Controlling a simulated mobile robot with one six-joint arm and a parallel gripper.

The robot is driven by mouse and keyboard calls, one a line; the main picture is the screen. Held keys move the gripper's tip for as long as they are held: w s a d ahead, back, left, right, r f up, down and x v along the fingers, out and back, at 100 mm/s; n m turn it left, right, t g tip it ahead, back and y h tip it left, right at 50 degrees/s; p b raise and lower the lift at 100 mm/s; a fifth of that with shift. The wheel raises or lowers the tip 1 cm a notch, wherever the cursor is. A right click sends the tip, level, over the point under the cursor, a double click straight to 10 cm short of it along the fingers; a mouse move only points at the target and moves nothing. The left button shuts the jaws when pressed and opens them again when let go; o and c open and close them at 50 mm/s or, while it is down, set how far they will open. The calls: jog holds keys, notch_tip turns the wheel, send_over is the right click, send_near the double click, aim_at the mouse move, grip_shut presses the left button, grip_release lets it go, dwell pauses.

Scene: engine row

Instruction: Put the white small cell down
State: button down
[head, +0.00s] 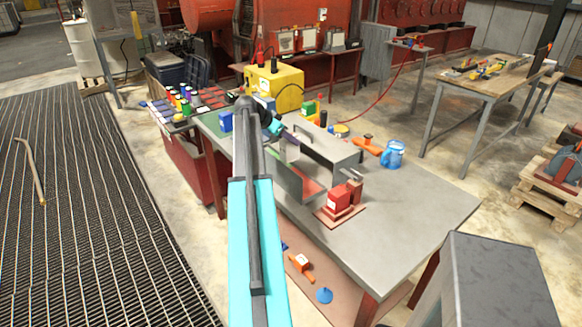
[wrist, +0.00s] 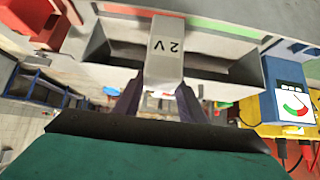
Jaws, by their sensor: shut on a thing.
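My gripper (head: 282,134) is shut on the white small cell (head: 291,149), a pale block marked "2 V" that also shows in the wrist view (wrist: 166,62). The gripper's two dark fingers (wrist: 158,98) hold it at its near end. In the wrist view the cell lies across the middle of an open grey trough (wrist: 225,63) with a dark inside. In the head view the cell is beside the grey metal housing (head: 335,152) on the workbench (head: 405,210). I cannot tell whether the cell touches the trough.
A blue meter (wrist: 287,92) stands beside the trough, close to a yellow box (head: 283,88). A red device (head: 339,200), an orange tool (head: 366,146) and a blue mug (head: 393,154) stand on the bench. The bench's right front is clear.

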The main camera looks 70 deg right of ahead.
aim_at(288, 156)
jog(key=shift+f+p, duration=0.75)
jog(key=shift+f, duration=1.75)
jog(key=shift+f+p, duration=0.65)
jog(key=shift+f, duration=1.25)
jog(key=shift+f, duration=0.1)
jog(key=c, duration=1.2)
grip_release()
jog(key=shift+o, duration=0.2)
jog(key=shift+w+a+r, duration=0.25)
jog(key=shift+a+r, duration=0.15)
jog(key=shift+r, duration=0.05)
jog(key=b+v, duration=0.3)
jog(key=v, duration=0.7)
jog(key=shift+a+r, duration=0.2)
jog(key=shift+r, duration=0.15)
jog(key=shift+w, duration=0.1)
